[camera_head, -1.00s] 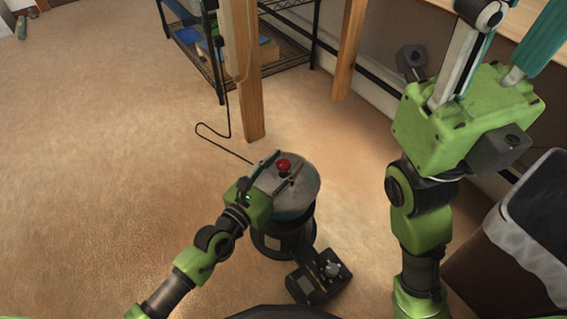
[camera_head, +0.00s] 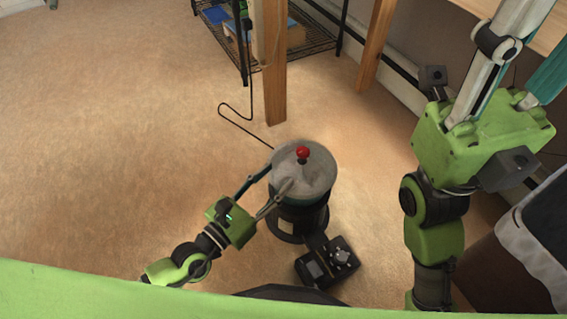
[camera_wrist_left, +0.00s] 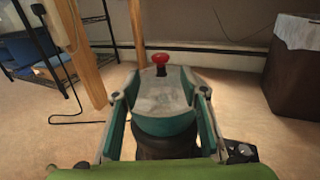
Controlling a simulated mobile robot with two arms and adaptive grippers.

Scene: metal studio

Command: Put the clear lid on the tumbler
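The tumbler (camera_head: 298,222) stands on the floor as a round teal bowl on a dark base; it also shows in the left wrist view (camera_wrist_left: 165,127). The clear lid (camera_head: 310,177) covers its top and looks level, with a red knob (camera_head: 302,152) in the middle; the lid also shows in the left wrist view (camera_wrist_left: 160,92). My left gripper (camera_head: 279,177) is at the tumbler's left front. Its fingers are spread to either side of the bowl in the wrist view; contact cannot be told. My right gripper (camera_head: 532,60) is raised at upper right, fingers apart, tips partly cut off.
A black control box (camera_head: 328,262) sits in front of the tumbler. Wooden legs (camera_head: 270,70) and a wire shelf (camera_head: 310,45) stand behind, with a black cord (camera_head: 235,118) on the floor. A dark lined bin (camera_head: 520,250) is at right. Open carpet (camera_head: 110,130) lies left.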

